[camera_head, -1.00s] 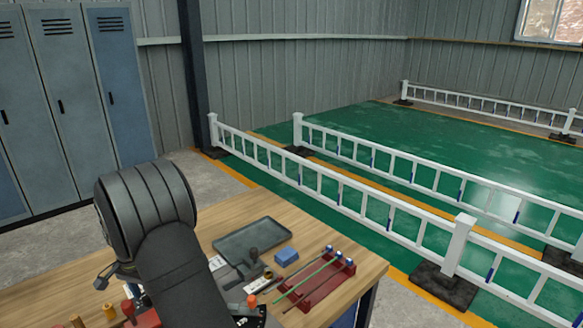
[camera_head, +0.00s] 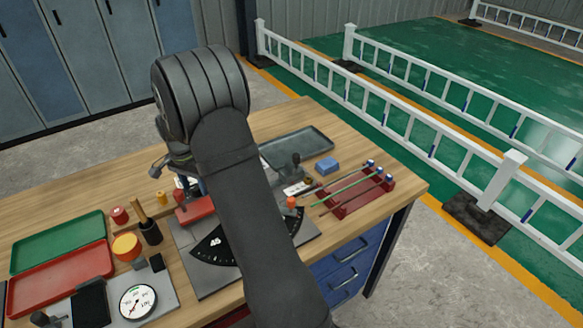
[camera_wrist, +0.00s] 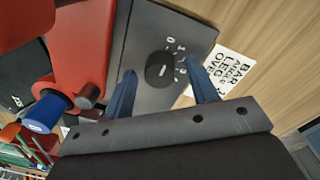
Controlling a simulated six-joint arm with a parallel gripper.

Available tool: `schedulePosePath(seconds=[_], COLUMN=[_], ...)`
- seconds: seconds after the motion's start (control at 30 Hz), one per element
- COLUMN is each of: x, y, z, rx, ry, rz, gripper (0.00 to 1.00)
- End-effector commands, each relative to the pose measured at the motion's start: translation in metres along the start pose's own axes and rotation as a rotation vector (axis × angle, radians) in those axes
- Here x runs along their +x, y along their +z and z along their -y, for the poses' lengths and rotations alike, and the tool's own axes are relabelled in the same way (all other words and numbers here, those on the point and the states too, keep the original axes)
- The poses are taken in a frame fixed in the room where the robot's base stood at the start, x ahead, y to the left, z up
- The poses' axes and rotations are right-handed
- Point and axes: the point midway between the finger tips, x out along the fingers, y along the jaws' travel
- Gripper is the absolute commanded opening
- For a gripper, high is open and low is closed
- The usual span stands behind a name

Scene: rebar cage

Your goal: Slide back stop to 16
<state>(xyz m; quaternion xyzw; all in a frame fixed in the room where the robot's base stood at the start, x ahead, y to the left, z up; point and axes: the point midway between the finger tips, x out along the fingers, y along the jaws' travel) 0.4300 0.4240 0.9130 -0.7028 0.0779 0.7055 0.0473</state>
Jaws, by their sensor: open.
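My gripper (camera_wrist: 159,68) is open and empty. In the wrist view its two blue fingers stand either side of a black knob (camera_wrist: 160,70) on a grey plate with numbers around it; I cannot tell whether they touch it. In the head view my arm hides most of the gripper and part of the bending plate (camera_head: 205,285). A white strip (camera_head: 297,188) with a small dark block (camera_head: 308,182) lies right of my arm, near a black upright handle (camera_head: 295,160). I cannot tell for sure which part is the back stop, and no 16 is readable.
A red block (camera_wrist: 85,40) and a lettered card (camera_wrist: 222,72) flank the knob. On the bench are a rod rack (camera_head: 350,195), blue block (camera_head: 327,165), grey tray (camera_head: 315,138), green tray (camera_head: 55,240), red tray (camera_head: 60,280) and dial gauge (camera_head: 138,301).

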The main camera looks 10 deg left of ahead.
Motion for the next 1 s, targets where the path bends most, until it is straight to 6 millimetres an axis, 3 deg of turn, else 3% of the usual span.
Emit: schedulePosePath(seconds=[0.47,0.53,0.67,0.77,0.87,1.0], x=[0.0,0.0,-0.011,-0.033,-0.065,-0.119], y=[0.0,0.0,-0.011,-0.037,-0.076,-0.13], z=[0.0,0.0,-0.002,-0.015,-0.049,-0.113], rx=[0.0,-0.001,-0.029,-0.035,0.038,0.148], ry=[0.0,-0.001,-0.017,-0.034,-0.036,-0.038], rz=[0.0,0.0,-0.015,-0.03,-0.026,-0.015], gripper=[0.53,0.45,0.45,0.45,0.45,0.45])
